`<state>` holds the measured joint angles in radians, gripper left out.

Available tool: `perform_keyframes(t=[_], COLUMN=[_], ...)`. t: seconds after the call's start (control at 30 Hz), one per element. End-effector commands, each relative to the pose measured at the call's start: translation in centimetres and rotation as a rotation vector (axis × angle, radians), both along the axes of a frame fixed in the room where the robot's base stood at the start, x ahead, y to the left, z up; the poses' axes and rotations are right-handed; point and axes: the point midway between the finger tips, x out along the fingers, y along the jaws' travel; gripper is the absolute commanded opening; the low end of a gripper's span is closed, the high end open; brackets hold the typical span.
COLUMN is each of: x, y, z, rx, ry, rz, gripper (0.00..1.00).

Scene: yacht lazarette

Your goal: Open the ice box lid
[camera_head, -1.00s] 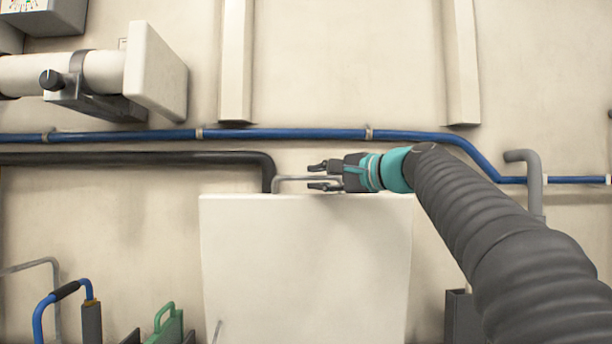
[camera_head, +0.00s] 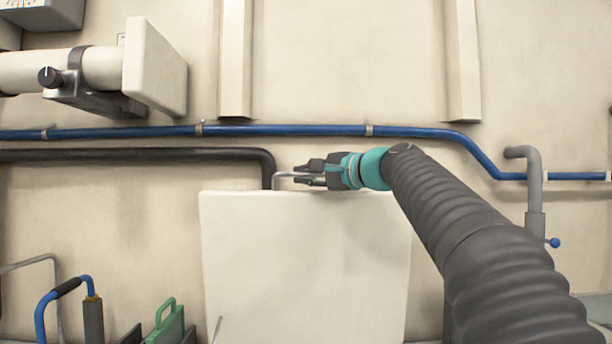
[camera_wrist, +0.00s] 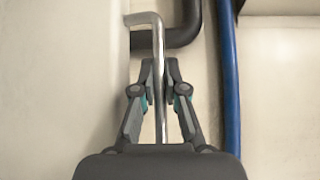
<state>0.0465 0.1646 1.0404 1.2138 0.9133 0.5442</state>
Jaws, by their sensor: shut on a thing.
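The ice box lid (camera_head: 305,265) is a large pale panel standing raised in the middle of the head view, its top edge just below the black pipe. A thin metal bar handle (camera_head: 282,175) runs along its top edge. My gripper (camera_head: 303,174) is at the handle, its fingers closed around the bar. In the wrist view, the bar (camera_wrist: 158,60) passes between the two fingers of my gripper (camera_wrist: 159,75). The lid's lower end is out of view.
A blue pipe (camera_head: 290,130) and a black pipe (camera_head: 130,155) run along the wall close behind the handle. A grey pipe (camera_head: 535,185) with a blue valve stands at right. A blue-handled tool (camera_head: 40,315) and a green item (camera_head: 167,322) are at lower left.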

Motion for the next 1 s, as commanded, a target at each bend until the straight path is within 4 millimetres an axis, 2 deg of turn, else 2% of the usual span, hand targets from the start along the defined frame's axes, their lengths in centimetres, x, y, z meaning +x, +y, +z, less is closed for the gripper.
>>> perform_keyframes(t=[0.17,0.7,1.0], x=[-0.7,-7.1,-7.6], y=[0.0,0.0,0.0], z=[-0.6,-1.9,-1.6], rx=[-0.001,0.0,-0.001], ry=[-0.016,-0.161,-0.174], rz=[0.0,0.0,0.0], gripper=[0.0,0.0,0.0])
